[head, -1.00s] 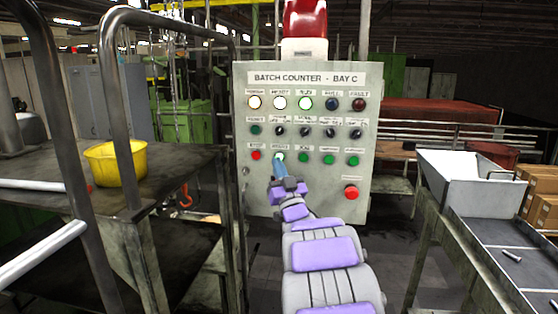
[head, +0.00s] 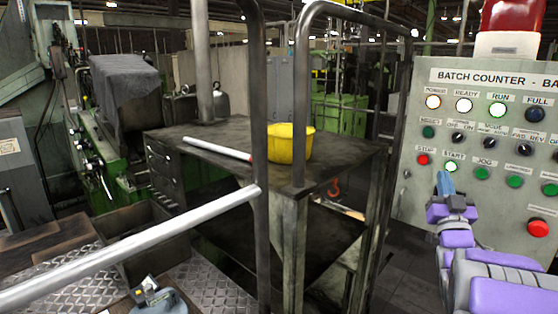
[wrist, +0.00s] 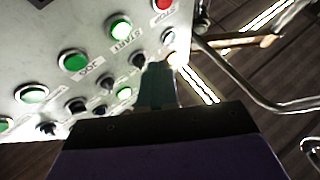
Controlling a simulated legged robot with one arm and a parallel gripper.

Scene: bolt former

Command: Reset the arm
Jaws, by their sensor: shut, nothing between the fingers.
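My gripper (head: 445,183) is at the right of the head view, at the end of my purple and grey arm. Its fingers are shut with nothing between them, and they point at the lower button rows of the panel. The batch counter panel (head: 405,205) is a grey-green box with lit POWER, READY and RUN lamps. The START button (head: 451,166) glows just above my fingertips. In the wrist view my gripper (wrist: 158,70) is in front of the panel, with START (wrist: 120,27) lit green up and left of it. I cannot tell whether the fingertips touch the panel.
A dark metal workbench (head: 200,140) with a yellow bucket (head: 290,143) stands left of the panel. Dark tubular rails (head: 258,110) and a pale bar (head: 130,250) cross the near left. A red beacon (head: 508,15) tops the panel. Green machinery stands behind.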

